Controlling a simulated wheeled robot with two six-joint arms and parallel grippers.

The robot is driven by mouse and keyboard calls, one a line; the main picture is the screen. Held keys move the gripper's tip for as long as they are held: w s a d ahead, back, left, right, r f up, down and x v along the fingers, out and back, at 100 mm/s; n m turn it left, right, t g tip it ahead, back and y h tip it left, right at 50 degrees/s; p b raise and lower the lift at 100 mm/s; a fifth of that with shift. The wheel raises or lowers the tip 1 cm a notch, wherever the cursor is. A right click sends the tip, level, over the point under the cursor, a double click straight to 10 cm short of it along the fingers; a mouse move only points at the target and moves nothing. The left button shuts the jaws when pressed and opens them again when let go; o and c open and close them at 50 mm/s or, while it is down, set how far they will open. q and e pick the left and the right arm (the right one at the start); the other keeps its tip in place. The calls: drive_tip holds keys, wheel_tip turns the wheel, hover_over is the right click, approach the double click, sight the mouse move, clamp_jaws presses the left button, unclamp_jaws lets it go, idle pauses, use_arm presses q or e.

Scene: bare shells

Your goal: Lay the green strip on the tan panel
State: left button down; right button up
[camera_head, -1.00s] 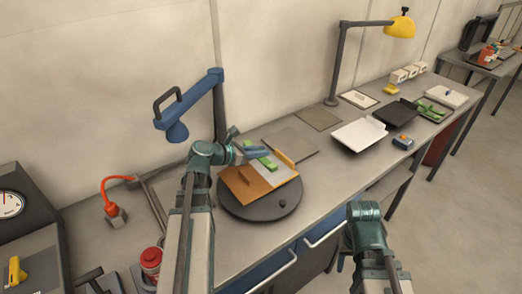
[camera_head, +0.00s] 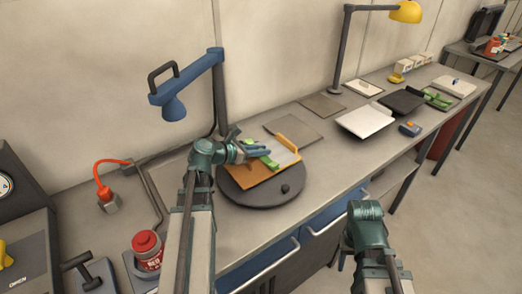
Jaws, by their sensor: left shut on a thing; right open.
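A tan-orange panel (camera_head: 262,176) lies on the round dark turntable (camera_head: 236,194) on the bench, with a paler surface beside it and an upright orange edge piece (camera_head: 287,143) at its far right. My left gripper (camera_head: 260,154) is over the panel and shut on the green strip (camera_head: 270,163). The strip is low over the panel, partly hidden by the fingers; I cannot tell whether it touches. My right gripper (camera_head: 342,262) is open and empty, in front of the bench, its fingers partly hidden by its wrist.
A blue lamp-like arm (camera_head: 185,85) stands behind the turntable. Flat grey plates, a white tray (camera_head: 364,121), a black tray (camera_head: 402,102) and a blue box (camera_head: 409,128) lie to the right.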

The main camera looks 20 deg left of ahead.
use_arm(q)
drive_tip(key=c, duration=0.7)
unclamp_jaws()
drive_tip(key=p+v, duration=0.5)
drive_tip(key=v, duration=0.7)
drive_tip(key=shift+s+a+r, duration=0.1)
drive_tip(key=shift+s+r, duration=0.1)
drive_tip(key=shift+r, duration=0.05)
drive_tip(key=shift+s+a+r, duration=0.15)
drive_tip(key=shift+s+a, duration=0.15)
drive_tip(key=shift+s, duration=0.3)
